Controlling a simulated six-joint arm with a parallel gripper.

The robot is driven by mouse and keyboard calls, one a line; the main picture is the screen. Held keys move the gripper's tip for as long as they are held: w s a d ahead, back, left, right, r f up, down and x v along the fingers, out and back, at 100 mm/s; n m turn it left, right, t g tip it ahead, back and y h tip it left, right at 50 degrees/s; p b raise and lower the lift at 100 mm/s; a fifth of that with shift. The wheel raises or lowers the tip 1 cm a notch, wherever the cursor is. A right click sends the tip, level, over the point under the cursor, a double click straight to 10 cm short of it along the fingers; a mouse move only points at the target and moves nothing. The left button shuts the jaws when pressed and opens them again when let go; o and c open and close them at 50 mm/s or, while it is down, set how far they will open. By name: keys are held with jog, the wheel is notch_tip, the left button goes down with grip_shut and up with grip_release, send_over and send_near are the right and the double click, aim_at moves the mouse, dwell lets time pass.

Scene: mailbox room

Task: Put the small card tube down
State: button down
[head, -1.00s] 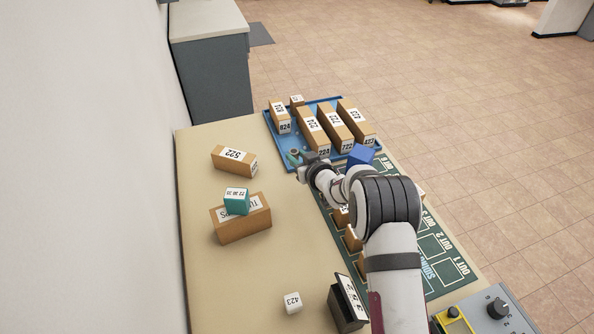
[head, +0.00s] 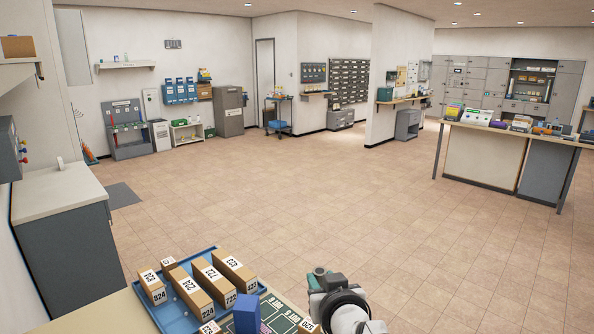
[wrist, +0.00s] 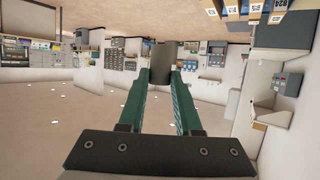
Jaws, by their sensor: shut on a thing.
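The small card tube (wrist: 162,58), a dull grey-brown piece, sits between the tips of my green fingers in the wrist view. My gripper (wrist: 162,78) is shut on it and holds it up in the air. In the head view my gripper (head: 319,276) is at the bottom, right of the sorting table's blue tray, with the open floor behind it in the picture. The tube is too small there to make out clearly.
The blue tray (head: 168,319) holds several numbered brown boxes (head: 192,292). A blue block (head: 247,314) stands by it on the green marked mat (head: 281,319). A grey cabinet (head: 70,255) stands at left. A long counter (head: 508,134) is far off at right.

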jog(key=s+d+m+h, duration=0.2)
jog(key=s+d, duration=0.3)
jog(key=s, duration=0.1)
jog(key=w+d+f+m+g+h, duration=0.2)
jog(key=w+d+f+m+h, duration=0.1)
jog(key=w+f+m+h, duration=0.4)
jog(key=s+d+f+m+g+h, duration=0.3)
jog(key=s+f+m+g+h, duration=0.1)
jog(key=s+f, duration=0.5)
jog(key=w+a+f, duration=0.1)
jog(key=a+f, duration=0.2)
jog(key=w+a+f, duration=0.2)
jog(key=a+f, duration=0.1)
jog(key=f, duration=0.1)
jog(key=w+a+f, duration=0.1)
jog(key=a+f, duration=0.3)
jog(key=shift+w+f, duration=0.15)
jog(key=shift+w, duration=0.25)
jog(key=shift+f, duration=0.15)
jog(key=shift+f, duration=0.35)
